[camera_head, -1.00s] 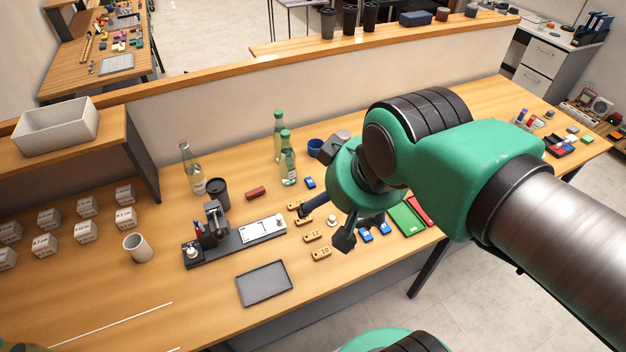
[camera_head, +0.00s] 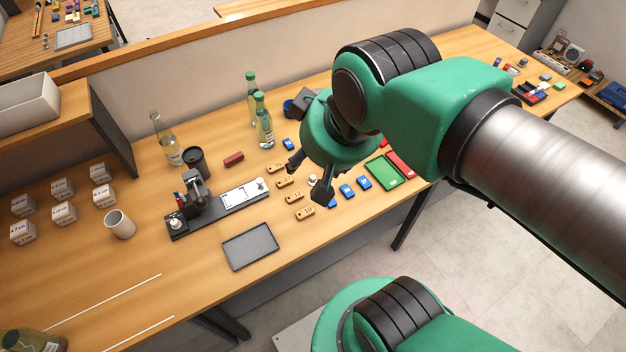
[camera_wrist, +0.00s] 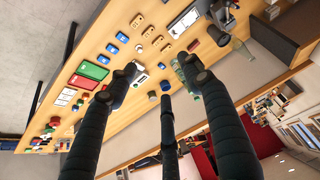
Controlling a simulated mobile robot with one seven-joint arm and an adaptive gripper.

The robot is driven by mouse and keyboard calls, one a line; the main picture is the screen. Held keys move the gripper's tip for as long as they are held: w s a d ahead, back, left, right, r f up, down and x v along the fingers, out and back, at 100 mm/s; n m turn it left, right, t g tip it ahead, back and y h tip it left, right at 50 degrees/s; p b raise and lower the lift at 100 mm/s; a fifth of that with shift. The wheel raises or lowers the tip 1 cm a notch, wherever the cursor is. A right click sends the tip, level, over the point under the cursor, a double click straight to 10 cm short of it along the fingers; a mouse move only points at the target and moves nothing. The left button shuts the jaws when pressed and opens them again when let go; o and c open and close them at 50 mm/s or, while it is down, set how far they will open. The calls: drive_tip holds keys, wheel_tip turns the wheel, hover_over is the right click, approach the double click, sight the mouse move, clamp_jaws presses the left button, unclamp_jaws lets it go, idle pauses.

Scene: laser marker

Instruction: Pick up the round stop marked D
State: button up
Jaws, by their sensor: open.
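A small pale round piece (camera_head: 311,182) stands on the wooden table among the small blocks. It looks like the round stop, but no letter D can be read on it. In the wrist view a small pale round piece (camera_wrist: 141,48) shows just beyond the fingertips, between blue and wooden blocks. My gripper (camera_head: 308,178) is open and empty, hanging over this part of the table, with its dark fingers on either side of the piece in the head picture. The wrist view shows the spread fingers (camera_wrist: 162,75) with nothing between them. The height gap is hard to judge.
Wooden numbered blocks (camera_head: 292,198) and blue blocks (camera_head: 347,190) lie close around. Green (camera_head: 383,173) and red (camera_head: 401,164) trays lie to the right. A dark fixture (camera_head: 190,221), a grey tray (camera_head: 250,247) and green bottles (camera_head: 264,124) stand to the left and behind.

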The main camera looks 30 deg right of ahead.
drive_tip(key=shift+w, duration=0.15)
drive_tip(key=shift+c, duration=0.5)
drive_tip(key=m+g+p, duration=0.1)
drive_tip(key=g+p, duration=0.2)
drive_tip(key=g, duration=0.3)
hover_over(313, 177)
wheel_tip(313, 177, down, 24)
drive_tip(key=shift+w, duration=0.1)
drive_tip(key=shift+f+b, duration=0.8)
drive_tip(key=shift+f, duration=3.5)
